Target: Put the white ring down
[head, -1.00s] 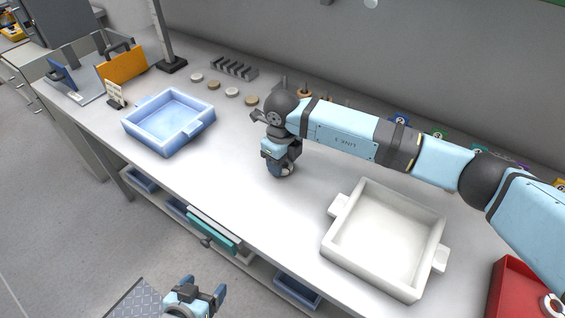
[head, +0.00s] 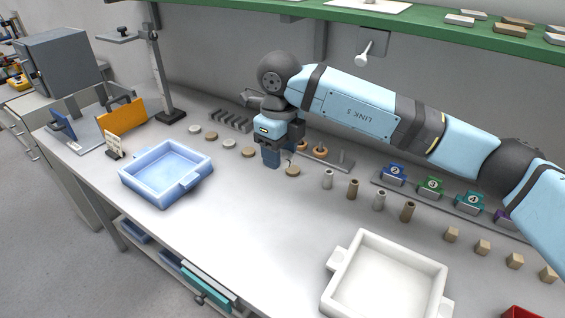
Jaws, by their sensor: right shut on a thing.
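My right gripper (head: 279,156) hangs above the back middle of the bench, fingers pointing down. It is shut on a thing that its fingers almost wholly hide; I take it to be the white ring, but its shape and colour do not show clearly. I cannot tell whether the held thing touches the bench. A tan disc (head: 293,171) lies just right of the fingertips. A stand with pegs and orange-brown rings (head: 320,151) is close behind and to the right. My left gripper is out of view.
A blue tray (head: 165,175) stands left, a white tray (head: 385,283) front right. Several discs (head: 228,143) lie in a row left of the gripper. Small cylinders (head: 352,189) and numbered blocks (head: 431,187) stand right. A green shelf (head: 400,13) overhangs the back. The bench's front middle is clear.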

